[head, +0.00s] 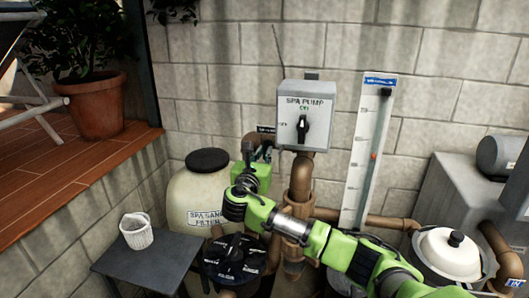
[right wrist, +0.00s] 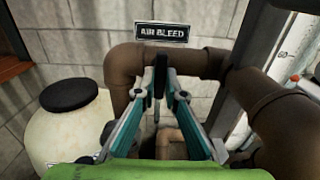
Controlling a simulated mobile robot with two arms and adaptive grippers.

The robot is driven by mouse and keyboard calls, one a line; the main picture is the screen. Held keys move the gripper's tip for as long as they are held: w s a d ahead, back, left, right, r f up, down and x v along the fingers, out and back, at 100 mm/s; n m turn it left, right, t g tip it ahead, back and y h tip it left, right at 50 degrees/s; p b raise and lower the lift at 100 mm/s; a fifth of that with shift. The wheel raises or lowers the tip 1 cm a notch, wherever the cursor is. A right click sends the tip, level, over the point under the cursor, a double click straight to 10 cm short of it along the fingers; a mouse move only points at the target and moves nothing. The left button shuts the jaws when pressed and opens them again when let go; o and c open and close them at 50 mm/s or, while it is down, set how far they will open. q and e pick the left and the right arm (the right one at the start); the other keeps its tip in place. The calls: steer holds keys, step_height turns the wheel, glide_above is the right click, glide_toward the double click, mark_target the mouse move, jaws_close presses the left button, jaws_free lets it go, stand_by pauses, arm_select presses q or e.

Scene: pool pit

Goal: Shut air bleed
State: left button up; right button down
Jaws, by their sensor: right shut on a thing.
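A dark sign reading AIR BLEED (right wrist: 162,33) is on the block wall above a brown pipe in the right wrist view. Below it, a small dark upright handle (right wrist: 160,72), the air bleed handle, stands in front of the brown pipe (right wrist: 126,68). My right gripper (right wrist: 160,88) has its two teal fingers closed in on this handle from both sides. In the head view my green right arm reaches in from the lower right, and my right gripper (head: 264,155) is beside the brown pipe, left of the spa pump box. The handle is mostly hidden there. My left gripper is not in view.
The grey SPA PUMP box (head: 305,115) hangs just right of the gripper. A cream sand filter tank (head: 190,190) with a black lid stands left. A black multiport valve (head: 235,260) lies below my arm. A white gauge panel (head: 370,150) stands right.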

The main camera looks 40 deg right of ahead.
steer(key=m+b, duration=1.4)
steer(key=m, duration=0.4)
steer(key=shift+f, duration=0.1)
steer(key=c, duration=2)
jaws_free()
steer(key=p+v, duration=0.1)
steer(key=v, duration=0.6)
